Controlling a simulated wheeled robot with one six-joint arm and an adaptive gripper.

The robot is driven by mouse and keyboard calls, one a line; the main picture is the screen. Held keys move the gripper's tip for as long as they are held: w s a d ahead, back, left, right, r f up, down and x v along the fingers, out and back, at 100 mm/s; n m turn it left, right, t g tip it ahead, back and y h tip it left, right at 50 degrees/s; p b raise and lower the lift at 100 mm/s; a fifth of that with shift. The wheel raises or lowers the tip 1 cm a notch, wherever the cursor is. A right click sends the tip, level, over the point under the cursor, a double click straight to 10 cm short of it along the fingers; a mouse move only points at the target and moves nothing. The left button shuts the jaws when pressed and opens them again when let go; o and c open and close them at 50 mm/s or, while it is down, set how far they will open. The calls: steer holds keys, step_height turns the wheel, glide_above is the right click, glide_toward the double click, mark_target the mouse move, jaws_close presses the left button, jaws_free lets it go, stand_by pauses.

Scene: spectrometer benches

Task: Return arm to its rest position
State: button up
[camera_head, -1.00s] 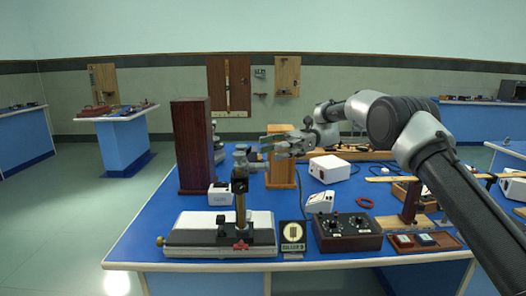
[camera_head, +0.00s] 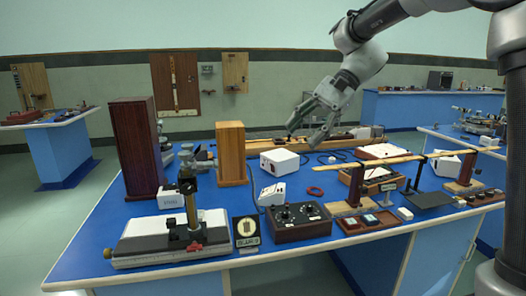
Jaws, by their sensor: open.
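My gripper (camera_head: 306,131) hangs in the air above the back part of the blue bench (camera_head: 93,243). Its fingers point down and to the left, spread apart, with nothing between them. It shows in front of the long wooden board at the back, above and right of the white box (camera_head: 279,161). My arm (camera_head: 362,62) reaches in from the upper right, raised and clear of the things on the bench.
A tall dark wooden block (camera_head: 136,147) and a lighter wooden block (camera_head: 231,153) stand at the left.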

steer(key=s+d+f+n+t+h, duration=0.3)
steer(key=s+d+h, duration=0.1)
steer(key=s+d, duration=0.6)
steer(key=s+d+f+n+t+h, duration=0.3)
steer(key=s+d, duration=0.8)
steer(key=d, duration=0.5)
steer(key=shift+d+f+n+t+h, duration=0.25)
steer(key=shift+f+n+t+h, duration=0.15)
steer(key=shift+f+t+h, duration=0.3)
steer(key=shift+s, duration=0.1)
